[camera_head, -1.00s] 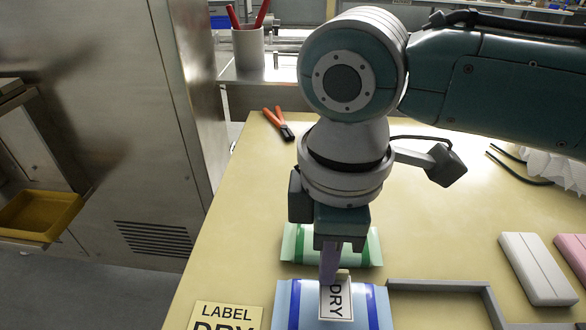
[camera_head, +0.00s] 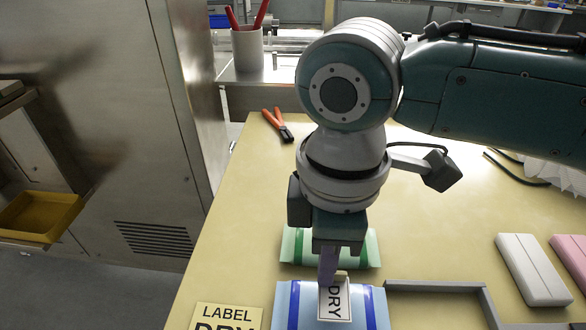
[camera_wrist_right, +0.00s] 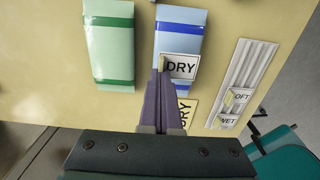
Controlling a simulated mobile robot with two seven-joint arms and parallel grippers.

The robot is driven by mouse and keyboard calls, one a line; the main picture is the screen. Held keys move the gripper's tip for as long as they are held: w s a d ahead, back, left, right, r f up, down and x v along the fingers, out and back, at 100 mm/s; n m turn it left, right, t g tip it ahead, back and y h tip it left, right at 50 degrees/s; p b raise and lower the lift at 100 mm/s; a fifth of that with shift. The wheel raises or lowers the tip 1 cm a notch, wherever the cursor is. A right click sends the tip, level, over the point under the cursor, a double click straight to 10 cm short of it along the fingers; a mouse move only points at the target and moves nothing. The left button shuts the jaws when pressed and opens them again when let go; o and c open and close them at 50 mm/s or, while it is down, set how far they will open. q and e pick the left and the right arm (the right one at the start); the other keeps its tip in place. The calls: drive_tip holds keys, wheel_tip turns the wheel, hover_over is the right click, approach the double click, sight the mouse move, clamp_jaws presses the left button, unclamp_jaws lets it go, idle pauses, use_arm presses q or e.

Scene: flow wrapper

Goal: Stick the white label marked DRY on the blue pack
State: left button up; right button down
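The blue pack (camera_head: 358,309) lies at the front of the table, with darker blue bands near its ends. The white label marked DRY (camera_head: 336,302) is over the top of the pack; whether it is flat against it or slightly above, I cannot tell. In the right wrist view the label (camera_wrist_right: 182,68) overlaps one end of the blue pack (camera_wrist_right: 180,35). My right gripper (camera_head: 327,284) points down at the label's edge. Its fingers look shut on the label's small tab, as the right wrist view (camera_wrist_right: 163,76) shows. My left gripper is not in view.
A green pack (camera_head: 373,249) lies just behind the blue one. A yellow LABEL DRY card (camera_head: 228,314) is at left, a grey frame (camera_head: 432,286) at right. Pink and white blocks (camera_head: 533,270) lie farther right. Orange-handled pliers (camera_head: 277,125) lie behind. A label strip (camera_wrist_right: 243,75) shows in the wrist view.

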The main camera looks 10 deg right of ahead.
drive_tip(key=shift+p, duration=0.4)
drive_tip(key=shift+f, duration=0.15)
idle(0.5)
drive_tip(key=shift+f+b, duration=0.35)
drive_tip(key=shift+f, duration=0.3)
idle(0.5)
drive_tip(key=shift+f, duration=0.3)
idle(0.4)
drive_tip(key=c, duration=1.5)
unclamp_jaws()
drive_tip(key=shift+c, duration=0.2)
